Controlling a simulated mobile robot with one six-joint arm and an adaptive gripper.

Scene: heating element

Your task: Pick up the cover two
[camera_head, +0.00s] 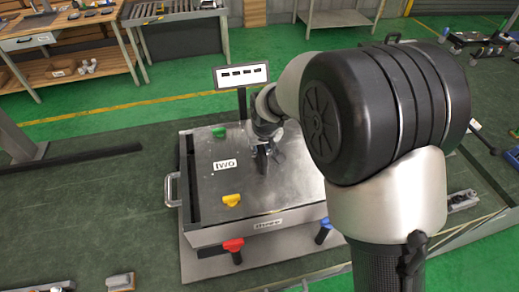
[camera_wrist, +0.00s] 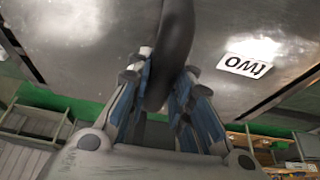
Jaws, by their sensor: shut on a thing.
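Cover two (camera_head: 205,185) is a flat grey metal plate with a white label reading "two" (camera_head: 225,165). It sits on top of the metal box, and I cannot tell whether it is raised at all. In the wrist view the plate (camera_wrist: 90,45) fills the upper part, with its label (camera_wrist: 245,65) upside down at the right. A curved black handle (camera_wrist: 175,45) stands on the plate. My gripper (camera_wrist: 160,95) has its blue-padded fingers on both sides of this handle, shut on it. In the head view my gripper (camera_head: 263,158) is over the plate's middle, partly hidden by my arm.
A side handle (camera_head: 172,190) sticks out left. A sign on a post (camera_head: 241,76) stands behind. Workbenches are at the back left; floor left of the box is mostly clear.

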